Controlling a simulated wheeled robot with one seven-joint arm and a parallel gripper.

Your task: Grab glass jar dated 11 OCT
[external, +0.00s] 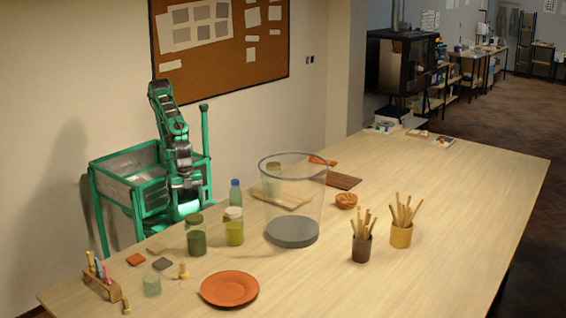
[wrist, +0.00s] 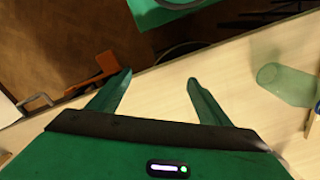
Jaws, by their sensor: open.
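Several glass jars stand on the table in the external view. One has dark green contents (external: 196,240). One has yellow-green contents and a pale lid (external: 233,230). Another jar (external: 272,182) is seen through a large clear cylinder. No 11 OCT date is readable on any of them, so I cannot tell which jar carries it. My gripper (wrist: 157,82) is open and empty in the wrist view, over the table edge. In the external view my arm is folded beyond the table, apart from the jars.
A greenish glass (wrist: 286,84) lies right of my gripper in the wrist view. An orange plate (external: 229,289) and two stick-filled cups (external: 361,249) (external: 401,235) occupy the table. Its right side is clear.

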